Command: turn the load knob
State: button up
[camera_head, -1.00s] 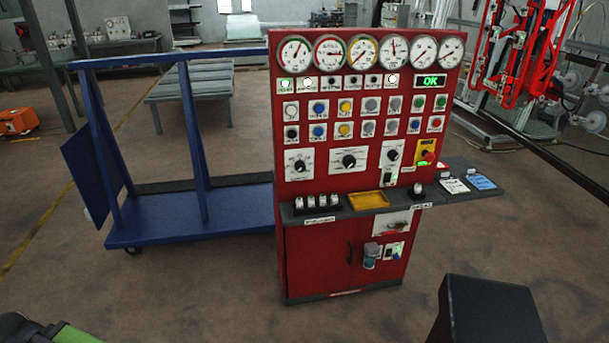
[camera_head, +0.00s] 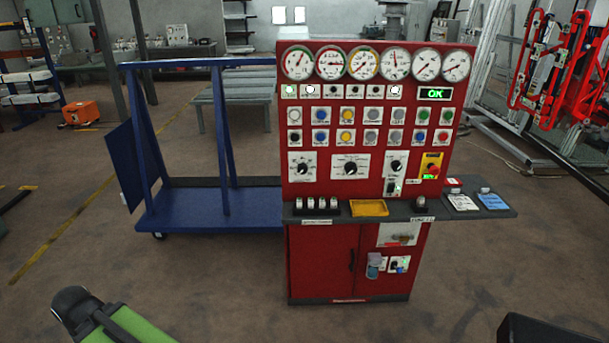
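The red control panel (camera_head: 368,200) stands upright in the middle of the head view. Three black rotary knobs sit in a row below the buttons: a left knob (camera_head: 303,169), a middle knob (camera_head: 350,168) and a right knob (camera_head: 396,165). Their labels are too small to read, so I cannot tell which is the load knob. A green and black part at the bottom left looks like part of my arm. A dark block at the bottom right may also be mine. My gripper's fingers are not seen, and nothing of mine touches the panel.
A grey shelf (camera_head: 455,210) juts from the panel, with a yellow tray (camera_head: 369,208) and cards at its right. A red emergency button (camera_head: 432,170) sits right of the knobs. A blue cart (camera_head: 210,212) stands at the left. The floor in front is clear.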

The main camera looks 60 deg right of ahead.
aim_at(302, 167)
jog(key=z, duration=0.1)
jog(key=i, duration=0.85)
jog(key=u, duration=0.05)
